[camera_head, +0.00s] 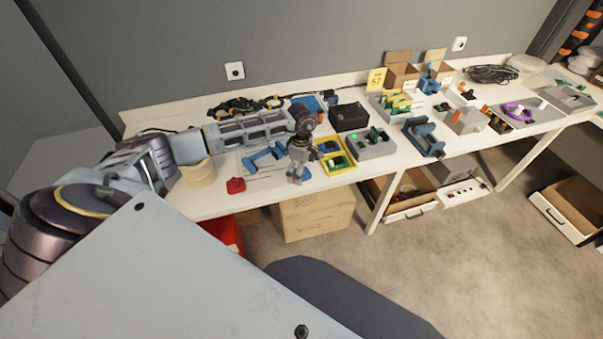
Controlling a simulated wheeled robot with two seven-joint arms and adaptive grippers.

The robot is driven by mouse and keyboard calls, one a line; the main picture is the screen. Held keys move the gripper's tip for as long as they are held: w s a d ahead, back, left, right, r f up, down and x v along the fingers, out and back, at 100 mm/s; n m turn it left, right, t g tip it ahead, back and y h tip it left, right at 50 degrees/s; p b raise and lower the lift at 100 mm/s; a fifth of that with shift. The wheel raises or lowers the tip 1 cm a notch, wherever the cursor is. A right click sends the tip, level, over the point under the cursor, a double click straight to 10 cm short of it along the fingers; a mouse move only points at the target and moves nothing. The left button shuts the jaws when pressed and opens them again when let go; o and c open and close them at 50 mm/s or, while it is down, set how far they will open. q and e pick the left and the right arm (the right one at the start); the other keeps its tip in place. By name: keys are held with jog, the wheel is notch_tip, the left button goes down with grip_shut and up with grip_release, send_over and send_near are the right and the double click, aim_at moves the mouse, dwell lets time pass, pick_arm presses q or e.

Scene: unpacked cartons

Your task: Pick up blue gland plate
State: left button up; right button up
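My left arm reaches in from the left over the white table. Its gripper (298,178) points down near the table's front edge. A small blue piece (306,174) shows right beside the fingertips and is partly hidden by them. I cannot tell whether the fingers touch it or how far apart they are. A blue frame-like part (262,156) lies on the table just left of the gripper. A flat blue piece (307,103) lies farther back, partly behind the arm. I cannot tell which blue piece is the gland plate. My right gripper is not in view.
A yellow tray (351,164) with green and blue parts stands just right of the gripper. A grey box (376,151) and a black box (349,117) stand beyond it. A red object (236,185) and a tan roll (198,174) stand left. A carton (318,215) stands below.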

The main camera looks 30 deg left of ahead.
pick_arm(q)
jog(key=c, duration=1.7)
jog(key=shift+s, duration=0.1)
jog(key=c, duration=0.4)
jog(key=shift+r, duration=0.55)
notch_tip(320, 180, up, 9)
jog(key=shift+f, duration=0.1)
jog(key=shift+a, duration=0.1)
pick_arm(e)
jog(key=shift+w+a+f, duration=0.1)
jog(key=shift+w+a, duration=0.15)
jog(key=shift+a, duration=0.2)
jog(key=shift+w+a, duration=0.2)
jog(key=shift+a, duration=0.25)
